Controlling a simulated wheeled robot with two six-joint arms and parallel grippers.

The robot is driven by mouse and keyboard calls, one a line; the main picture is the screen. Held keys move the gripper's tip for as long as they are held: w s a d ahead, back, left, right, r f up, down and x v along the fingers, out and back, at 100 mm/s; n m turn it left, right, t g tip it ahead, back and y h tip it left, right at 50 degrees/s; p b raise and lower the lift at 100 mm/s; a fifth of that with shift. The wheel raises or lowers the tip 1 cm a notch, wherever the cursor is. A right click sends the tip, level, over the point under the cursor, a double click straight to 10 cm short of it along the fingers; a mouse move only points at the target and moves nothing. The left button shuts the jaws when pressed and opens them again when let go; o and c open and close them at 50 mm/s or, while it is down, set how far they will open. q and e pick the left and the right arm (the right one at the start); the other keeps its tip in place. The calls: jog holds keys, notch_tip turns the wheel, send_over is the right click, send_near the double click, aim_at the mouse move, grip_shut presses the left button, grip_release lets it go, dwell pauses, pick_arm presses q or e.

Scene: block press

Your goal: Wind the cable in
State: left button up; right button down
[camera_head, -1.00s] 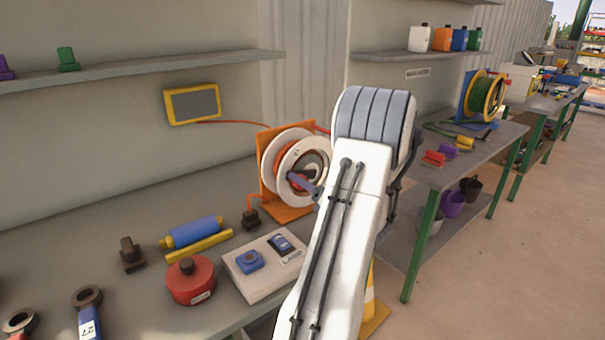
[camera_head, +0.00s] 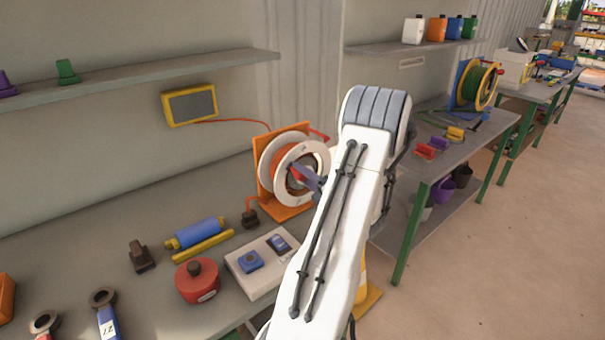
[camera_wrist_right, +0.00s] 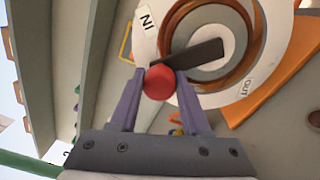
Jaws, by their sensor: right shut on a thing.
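The cable reel (camera_head: 285,165) has a white drum and orange cable, and stands on an orange frame (camera_head: 288,212) on the bench. In the right wrist view the reel's white face (camera_wrist_right: 252,60) carries the marks IN and OUT. A dark crank arm (camera_wrist_right: 200,60) ends in a red knob (camera_wrist_right: 159,82). My right gripper (camera_wrist_right: 159,88) is shut on this red knob, one finger on each side. In the head view my right arm hides most of that gripper, and only a grey-purple finger part (camera_head: 305,177) shows at the reel. My left gripper is not in view.
A black plug (camera_head: 250,217) lies beside the reel. A switch panel (camera_head: 262,263), a red canister (camera_head: 198,281) and a blue roller (camera_head: 195,232) lie on the bench. A yellow-framed box (camera_head: 190,104) is on the wall with a red cable. Open floor lies to the right.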

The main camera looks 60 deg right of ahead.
jog(key=shift+d+r, duration=0.1)
jog(key=shift+c, duration=1.9)
grip_release()
jog(key=shift+s, duration=0.2)
jog(key=b+v, duration=0.2)
jog(key=v, duration=0.8)
